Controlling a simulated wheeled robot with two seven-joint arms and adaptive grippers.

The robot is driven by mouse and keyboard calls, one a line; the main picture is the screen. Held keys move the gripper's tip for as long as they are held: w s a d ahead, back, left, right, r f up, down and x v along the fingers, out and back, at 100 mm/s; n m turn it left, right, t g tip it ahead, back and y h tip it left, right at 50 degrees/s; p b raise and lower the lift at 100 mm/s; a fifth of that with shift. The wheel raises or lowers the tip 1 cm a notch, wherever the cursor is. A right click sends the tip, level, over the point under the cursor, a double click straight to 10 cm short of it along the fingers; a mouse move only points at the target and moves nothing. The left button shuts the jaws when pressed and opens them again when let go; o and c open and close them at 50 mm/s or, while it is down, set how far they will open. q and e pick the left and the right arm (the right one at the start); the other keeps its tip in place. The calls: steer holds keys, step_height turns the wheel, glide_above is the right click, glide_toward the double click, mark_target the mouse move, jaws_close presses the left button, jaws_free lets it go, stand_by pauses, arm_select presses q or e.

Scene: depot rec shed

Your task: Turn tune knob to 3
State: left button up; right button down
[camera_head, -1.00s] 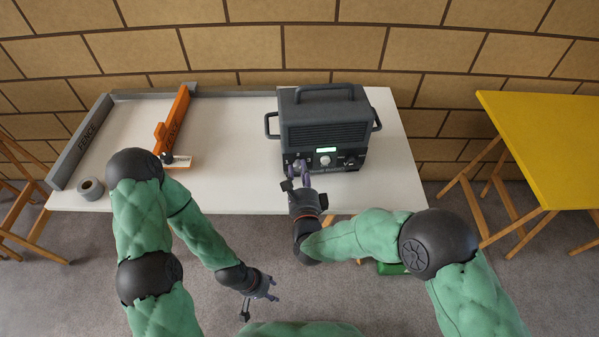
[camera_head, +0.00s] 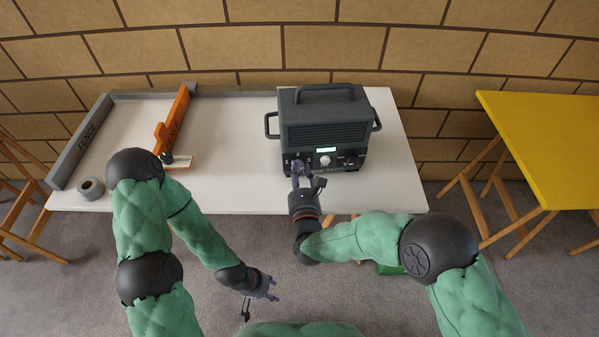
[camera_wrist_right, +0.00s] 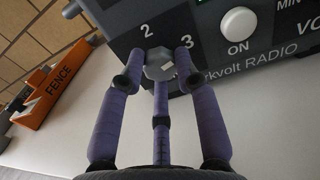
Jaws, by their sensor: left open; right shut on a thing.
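The dark grey radio (camera_head: 325,131) stands on the white table, with a lit green display and a white ON button (camera_wrist_right: 239,24). The tune knob (camera_wrist_right: 160,63) is a grey faceted knob at the left of its front panel, with the numerals 2 and 3 printed around it. My right gripper (camera_head: 300,172) is at the radio's lower left front, its purple fingers closed around the knob, as the right wrist view (camera_wrist_right: 157,68) shows. A small pale mark shows on the knob; which numeral it faces is unclear. My left gripper (camera_head: 261,299) is open and empty, low over the floor.
The white table (camera_head: 235,180) also carries a grey fence (camera_head: 80,143), an orange fence piece (camera_head: 174,119) and a grey tape roll (camera_head: 91,188). A yellow table (camera_head: 550,140) stands at the right.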

steer(key=shift+f+m, duration=0.15)
steer(key=shift+m, duration=1.25)
steer(key=c, duration=0.9)
jaws_free()
steer(key=s+d, duration=0.1)
steer(key=s, duration=1.1)
steer(key=shift+d, duration=0.15)
